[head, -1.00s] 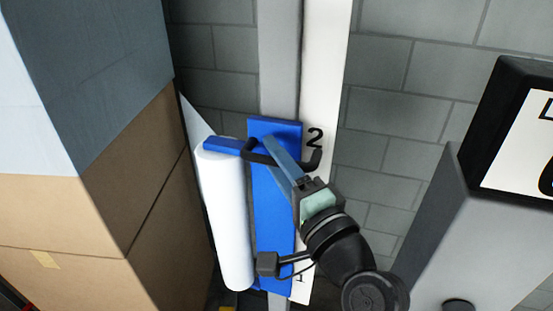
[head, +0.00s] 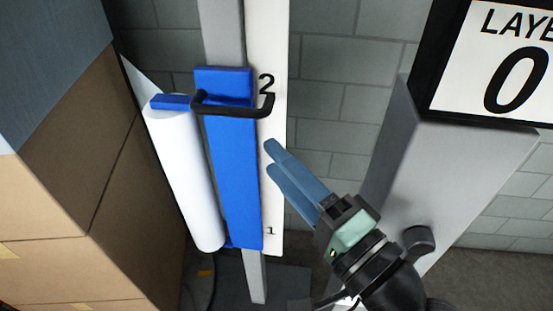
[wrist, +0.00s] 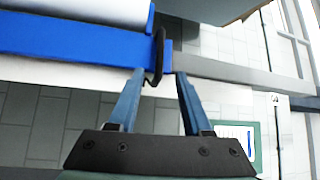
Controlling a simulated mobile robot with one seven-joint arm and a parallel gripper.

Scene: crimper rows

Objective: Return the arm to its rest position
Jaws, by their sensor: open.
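My gripper (head: 270,158) is open and empty in the head view. Its two blue fingers point up and left, to the right of the blue carriage (head: 232,180) and apart from its black handle (head: 235,110). The handle is near the mark 2 on the white scale strip (head: 266,60). In the wrist view my gripper (wrist: 158,75) shows its two fingers spread, with the black handle (wrist: 159,50) and blue carriage (wrist: 80,40) beyond them and nothing held between.
A white film roll (head: 185,175) hangs beside the carriage. Stacked cardboard boxes (head: 60,200) stand at the left. A grey post (head: 440,160) with a sign (head: 510,60) reading 0 stands at the right. A grey block wall (head: 335,80) is behind.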

